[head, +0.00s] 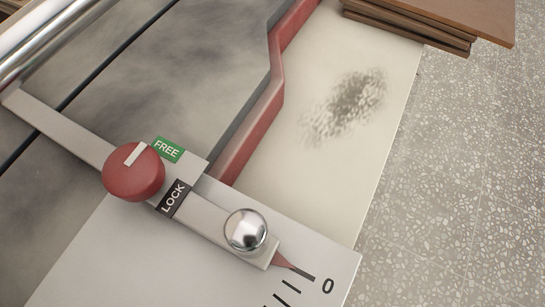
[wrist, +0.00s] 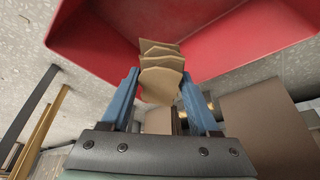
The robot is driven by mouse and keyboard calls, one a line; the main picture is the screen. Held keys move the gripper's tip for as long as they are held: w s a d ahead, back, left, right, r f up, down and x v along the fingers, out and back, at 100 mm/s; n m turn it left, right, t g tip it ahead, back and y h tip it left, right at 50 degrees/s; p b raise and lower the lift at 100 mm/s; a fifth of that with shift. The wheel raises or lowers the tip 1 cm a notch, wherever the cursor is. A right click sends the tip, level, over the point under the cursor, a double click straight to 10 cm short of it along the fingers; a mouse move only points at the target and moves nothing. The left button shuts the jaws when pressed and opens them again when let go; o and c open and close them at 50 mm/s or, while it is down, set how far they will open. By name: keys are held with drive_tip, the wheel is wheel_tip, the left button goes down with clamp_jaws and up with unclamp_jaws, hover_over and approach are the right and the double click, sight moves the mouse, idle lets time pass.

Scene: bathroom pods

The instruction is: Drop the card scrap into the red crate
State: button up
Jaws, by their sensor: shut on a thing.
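In the wrist view, my gripper (wrist: 159,82) has blue fingers closed on the card scrap (wrist: 160,70). The scrap is tan, with several stacked or folded layers, and sticks out past the fingertips. The red crate (wrist: 95,45) fills the top of the wrist view, with its slanted walls spreading to both sides. The scrap overlaps the crate in the picture; I cannot tell whether it is inside the rim or in front of it. The head view shows neither my gripper, the scrap nor the crate.
In the head view, a red knob (head: 133,172) sits by FREE and LOCK labels, near a shiny ball knob (head: 246,231). Brown boards (head: 440,20) are stacked at top right beside bare speckled floor (head: 460,170). Brown panels (wrist: 268,130) stand right of my gripper in the wrist view.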

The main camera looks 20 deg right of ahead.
drive_tip(key=shift+f+b, duration=1.45)
drive_tip(key=shift+f, duration=0.45)
drive_tip(key=o, duration=1.4)
drive_tip(key=shift+o, duration=0.2)
drive_tip(key=shift+r, duration=0.1)
drive_tip(key=p+v, duration=0.8)
drive_tip(key=v, duration=0.5)
drive_tip(key=shift+w, duration=0.1)
